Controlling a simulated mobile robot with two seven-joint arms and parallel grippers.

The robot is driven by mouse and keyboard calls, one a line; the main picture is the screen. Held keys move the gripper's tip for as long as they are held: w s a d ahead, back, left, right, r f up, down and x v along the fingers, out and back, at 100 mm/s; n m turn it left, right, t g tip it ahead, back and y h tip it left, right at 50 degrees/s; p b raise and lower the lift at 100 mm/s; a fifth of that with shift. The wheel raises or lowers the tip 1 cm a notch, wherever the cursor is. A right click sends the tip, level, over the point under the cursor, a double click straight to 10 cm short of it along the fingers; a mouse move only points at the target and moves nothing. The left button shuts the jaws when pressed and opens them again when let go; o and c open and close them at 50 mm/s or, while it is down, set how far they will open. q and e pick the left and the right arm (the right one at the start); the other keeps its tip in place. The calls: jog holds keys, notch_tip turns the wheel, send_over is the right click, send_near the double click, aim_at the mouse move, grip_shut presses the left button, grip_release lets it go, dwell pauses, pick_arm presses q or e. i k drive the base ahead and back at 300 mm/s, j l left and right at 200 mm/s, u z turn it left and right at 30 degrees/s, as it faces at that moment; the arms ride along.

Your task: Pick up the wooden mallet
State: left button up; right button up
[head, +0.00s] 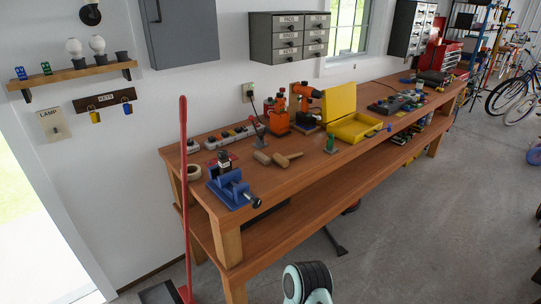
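The wooden mallet (281,160) lies on the workbench top in the head view, left of the middle. Its light brown head is at the left and its handle points right. A second small wooden piece (262,157) lies just left of it, close to the head; I cannot tell whether the two touch. Neither of my grippers is in view. Only a dark and pale rounded part of mine shows at the bottom edge.
The long wooden workbench (240,229) runs along the wall. A blue vise (232,190) sits at its near corner, an orange tool (278,120) behind the mallet, and an open yellow case (355,127) to the right. A red-handled broom (184,190) stands left. The concrete floor in front is mostly clear.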

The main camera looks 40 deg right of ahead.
aim_at(282, 161)
jog(key=l+u, duration=0.4)
jog(key=l, duration=1.2)
jog(key=k+l+u, duration=0.1)
jog(key=l, duration=0.45)
jog(key=k+l, duration=0.15)
jog(key=l, duration=0.35)
jog(key=k+l+u, duration=0.1)
jog(key=l, duration=0.45)
